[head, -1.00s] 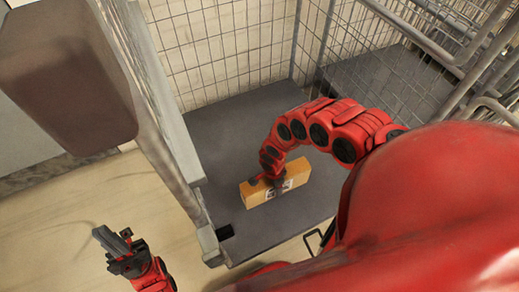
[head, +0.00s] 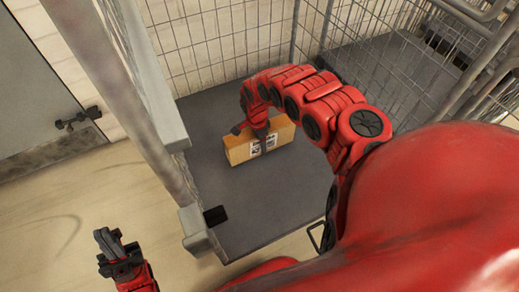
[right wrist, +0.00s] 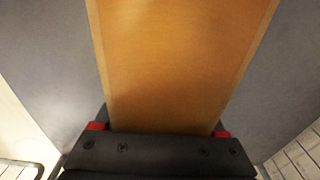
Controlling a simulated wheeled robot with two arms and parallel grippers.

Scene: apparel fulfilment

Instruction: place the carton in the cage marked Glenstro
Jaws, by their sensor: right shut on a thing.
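The carton (head: 238,154) is an orange-brown box with a white printed label. It is inside the wire cage, over the grey cage floor (head: 270,210). My right gripper (head: 263,139) reaches down from above and is shut on it. In the right wrist view the carton (right wrist: 182,60) fills the middle between the jaws. I cannot tell whether its underside touches the floor. No Glenstro marking is readable on the cage. My left gripper (head: 117,252) is empty outside the cage at lower left, its jaws apparently slightly apart.
A grey cage post (head: 155,95) stands left of the carton, with a mesh wall (head: 225,45) behind. More mesh and tubular rails (head: 480,60) are at the right. A grey door (head: 40,95) is at far left. Cage floor around the carton is clear.

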